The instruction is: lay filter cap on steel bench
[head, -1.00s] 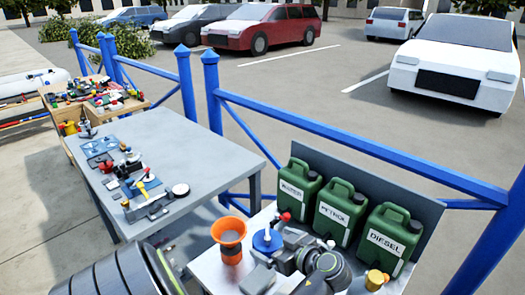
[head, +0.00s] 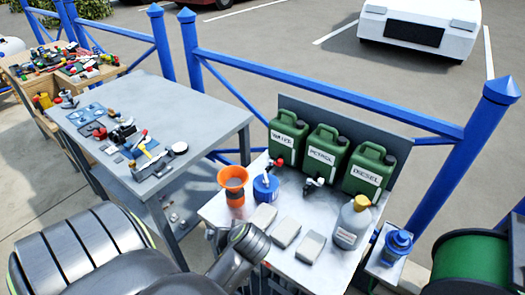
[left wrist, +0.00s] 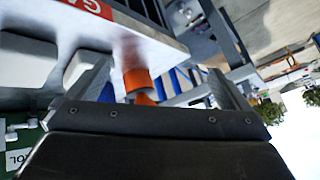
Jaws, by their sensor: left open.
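I cannot tell for sure which thing is the filter cap. A blue round container (head: 266,187) with a pale spout stands beside the orange funnel (head: 234,185) on the shiny pale metal bench (head: 225,210). A small round grey piece (head: 179,148) lies at the front edge of the plain grey bench (head: 185,105). I cannot tell which bench is the steel one. In the left wrist view my left gripper (left wrist: 160,85) is open, nothing held, with the orange funnel (left wrist: 138,80) showing beyond its fingers. My right gripper is not in view.
Green cans (head: 325,150) line the back of the pale bench. Grey blocks (head: 286,233) and a grey bottle (head: 352,222) stand in front. A blue fence (head: 330,85) runs behind. A green hose reel (head: 472,262) is at right. The grey bench's back half is clear.

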